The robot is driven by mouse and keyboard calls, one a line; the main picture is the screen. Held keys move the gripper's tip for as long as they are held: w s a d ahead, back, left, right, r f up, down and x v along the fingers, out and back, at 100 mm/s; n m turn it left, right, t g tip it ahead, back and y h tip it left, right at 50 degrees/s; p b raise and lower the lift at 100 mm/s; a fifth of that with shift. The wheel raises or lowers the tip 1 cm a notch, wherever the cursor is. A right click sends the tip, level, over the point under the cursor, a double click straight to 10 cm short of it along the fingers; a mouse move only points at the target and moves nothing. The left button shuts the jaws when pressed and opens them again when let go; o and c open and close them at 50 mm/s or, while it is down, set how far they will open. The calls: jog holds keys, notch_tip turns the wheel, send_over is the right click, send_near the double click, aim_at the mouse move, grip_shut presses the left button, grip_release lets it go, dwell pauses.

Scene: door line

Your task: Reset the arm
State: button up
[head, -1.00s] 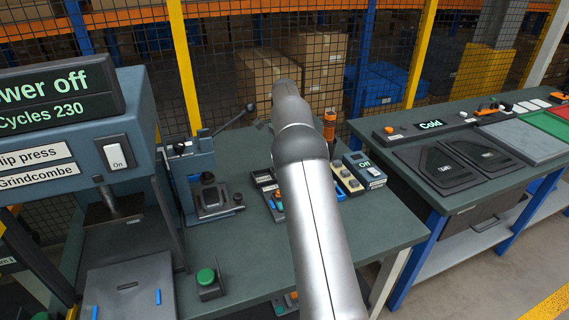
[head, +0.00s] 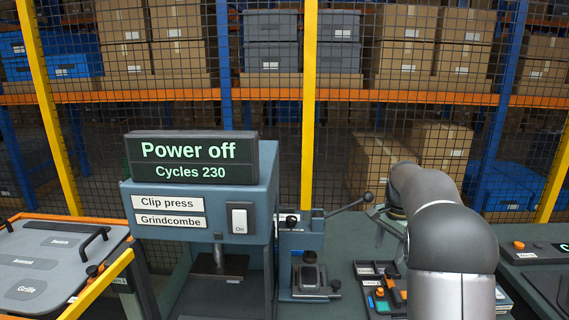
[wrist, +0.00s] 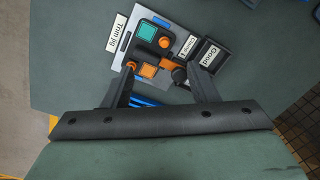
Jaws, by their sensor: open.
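My arm (head: 450,245) stands at the right of the head view, bent over the bench. In the wrist view my gripper (wrist: 162,72) has its two dark fingers wide apart with nothing clamped between them. Beyond the fingertips is a jig plate (wrist: 123,58) labelled "Trim jig", carrying a dark part with a teal square (wrist: 146,31) and orange pieces (wrist: 150,71). I cannot tell how far below the fingers it lies. In the head view the gripper is mostly hidden behind my arm.
The clip press (head: 200,215) reads "Power off, Cycles 230"; its switch (head: 240,218) is marked On. A lever fixture (head: 301,255) stands beside it. A dark tray (head: 366,269) lies left of my arm. A lidded panel (head: 45,265) is far left. Mesh fence (head: 270,130) closes the back.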

jog(key=s+a+r+n, duration=0.1)
jog(key=s+a+n, duration=0.35)
jog(key=s, duration=0.55)
jog(key=s+a+r+n, duration=0.1)
jog(key=s+a+n, duration=0.2)
jog(key=s+a, duration=0.5)
jog(key=s+f+n, duration=0.2)
jog(key=s+f, duration=0.1)
jog(key=s, duration=0.5)
jog(key=s+a+f+n, duration=0.1)
jog(key=s+f+n, duration=0.1)
jog(key=s, duration=0.7)
jog(key=shift+s+a+f+n, duration=0.3)
jog(key=shift+f+n, duration=0.05)
jog(key=shift+f, duration=0.15)
